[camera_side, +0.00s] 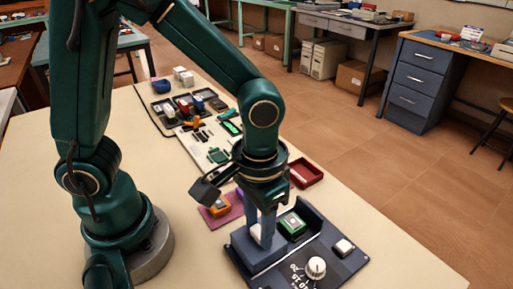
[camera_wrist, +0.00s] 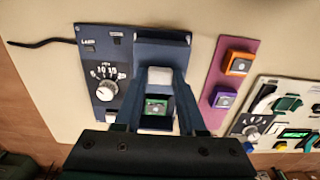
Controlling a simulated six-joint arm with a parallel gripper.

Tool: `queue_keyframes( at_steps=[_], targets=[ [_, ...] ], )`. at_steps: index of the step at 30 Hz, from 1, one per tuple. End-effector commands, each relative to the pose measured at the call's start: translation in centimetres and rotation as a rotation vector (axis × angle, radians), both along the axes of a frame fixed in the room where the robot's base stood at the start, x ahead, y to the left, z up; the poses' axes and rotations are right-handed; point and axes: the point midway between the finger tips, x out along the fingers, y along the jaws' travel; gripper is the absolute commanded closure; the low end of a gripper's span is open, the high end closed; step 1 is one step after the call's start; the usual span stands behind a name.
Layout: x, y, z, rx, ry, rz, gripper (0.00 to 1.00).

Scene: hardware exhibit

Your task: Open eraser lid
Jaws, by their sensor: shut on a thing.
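The eraser is a slate-blue box on a dark panel (camera_side: 345,265). Its blue-grey lid (camera_side: 250,252) sits at the left end in the side view and at the top of the box in the wrist view (camera_wrist: 160,48). Beside the lid is an uncovered bay with a green chip (camera_side: 292,224), also in the wrist view (camera_wrist: 156,106). My gripper (camera_wrist: 160,80) points down, its two fingers shut on the lid's pale grey handle (camera_wrist: 160,74). My wrist hides part of the lid in the side view.
On the same panel are a white-pointer dial (camera_side: 316,267) and a pale switch (camera_side: 344,247). A magenta mat (camera_side: 233,208) with an orange block (camera_side: 220,206) lies close behind the eraser. A red tray (camera_side: 307,171) and a cream board (camera_side: 205,150) stand farther back. The table's left front is clear.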

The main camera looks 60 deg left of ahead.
Motion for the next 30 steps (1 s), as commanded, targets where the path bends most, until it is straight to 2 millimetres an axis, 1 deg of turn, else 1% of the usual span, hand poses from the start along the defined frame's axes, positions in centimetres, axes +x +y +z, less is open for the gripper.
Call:
queue_keyframes(
  at_steps=[5,6,7,8,16,19,27,30],
  targets=[
    [0.2,-0.1,0.1,-0.004,-0.007,0.002,1.00],
    [0.2,-0.1,0.1,-0.004,-0.007,0.002,0.49],
    [0.2,-0.1,0.1,-0.004,-0.007,0.002,0.38],
    [0.2,-0.1,0.1,-0.004,-0.006,0.002,0.30],
    [0.1,0.0,0.0,-0.001,-0.003,0.001,0.30],
    [0.2,-0.1,0.4,-0.002,-0.005,0.001,0.30],
    [0.2,-0.1,3.7,-0.004,-0.008,0.001,0.30],
    [0.2,-0.1,4.6,-0.004,-0.008,0.001,0.30]
  ],
)
